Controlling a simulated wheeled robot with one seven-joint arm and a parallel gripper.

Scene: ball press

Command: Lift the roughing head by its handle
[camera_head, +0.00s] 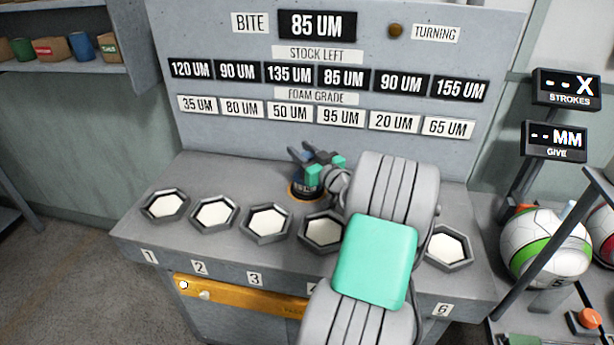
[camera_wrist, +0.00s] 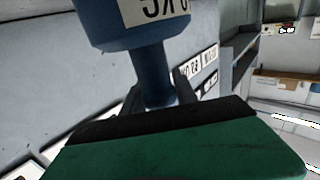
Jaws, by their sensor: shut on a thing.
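The roughing head is a dark blue body (camera_head: 306,188) with a white label, seen behind my arm at the back of the grey bench. It is over an orange ring (camera_head: 292,193); I cannot tell whether it touches it. My gripper (camera_head: 311,158) is shut on its narrow handle. In the wrist view the blue handle (camera_wrist: 155,75) runs between my dark fingers (camera_wrist: 158,92), and the wider labelled body (camera_wrist: 130,28) is at the top. The label is upside down and cut off there. My arm hides part of the bench.
A row of hexagonal cups with white pads lines the bench front, including cup one (camera_head: 165,205) and cup six (camera_head: 449,248). A panel of number plates (camera_head: 330,95) stands close behind my gripper. Balls (camera_head: 545,247) and dark displays (camera_head: 566,90) are at right.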

